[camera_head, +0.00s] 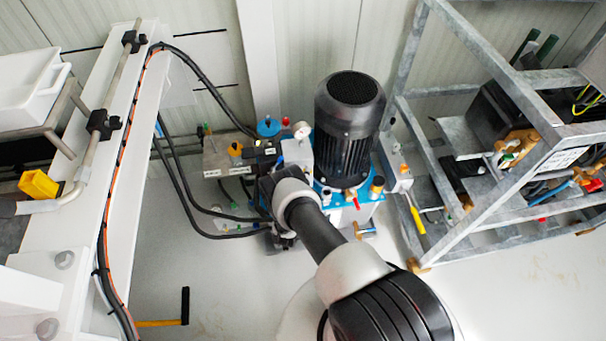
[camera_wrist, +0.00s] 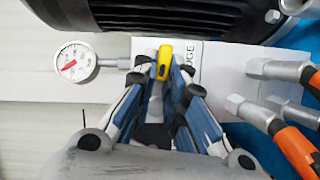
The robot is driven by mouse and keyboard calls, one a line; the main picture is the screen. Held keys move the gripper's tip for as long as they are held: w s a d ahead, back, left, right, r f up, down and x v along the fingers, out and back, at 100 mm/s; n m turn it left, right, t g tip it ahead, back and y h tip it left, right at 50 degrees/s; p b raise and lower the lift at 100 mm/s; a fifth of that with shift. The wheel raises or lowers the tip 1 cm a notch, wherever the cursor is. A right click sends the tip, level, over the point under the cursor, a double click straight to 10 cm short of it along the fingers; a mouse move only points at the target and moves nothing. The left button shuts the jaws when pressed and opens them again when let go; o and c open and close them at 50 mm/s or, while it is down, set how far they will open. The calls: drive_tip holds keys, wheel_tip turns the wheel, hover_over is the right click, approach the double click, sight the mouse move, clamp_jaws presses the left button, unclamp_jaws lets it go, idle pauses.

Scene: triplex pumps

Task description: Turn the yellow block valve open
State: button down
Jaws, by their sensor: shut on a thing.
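The yellow block valve's handle (camera_wrist: 163,56) shows in the wrist view as a small upright yellow lever in front of a white block (camera_wrist: 208,60) with partly hidden lettering. My gripper (camera_wrist: 166,72) has its two fingertips on either side of the handle and is shut on it. The lower part of the handle is hidden between the fingers. In the head view my arm reaches to the pump unit beside the black motor (camera_head: 348,130). My wrist covers the fingertips there, and I cannot make out the held handle.
A round pressure gauge (camera_wrist: 77,62) sits just left of my fingers. Hose fittings with orange sleeves (camera_wrist: 296,148) stand close on the right. A grey metal frame (camera_head: 468,150) stands right of the pump, and black hoses (camera_head: 190,180) run on its left.

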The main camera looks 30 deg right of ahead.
drive_tip(key=shift+f+n+h, duration=0.15)
drive_tip(key=shift+n+h, duration=0.25)
drive_tip(key=shift+n, duration=0.4)
drive_tip(key=c, duration=1.6)
unclamp_jaws()
drive_tip(key=shift+t, duration=0.3)
drive_tip(key=shift+c, duration=0.2)
drive_tip(key=v, duration=1.2)
drive_tip(key=shift+s, duration=0.1)
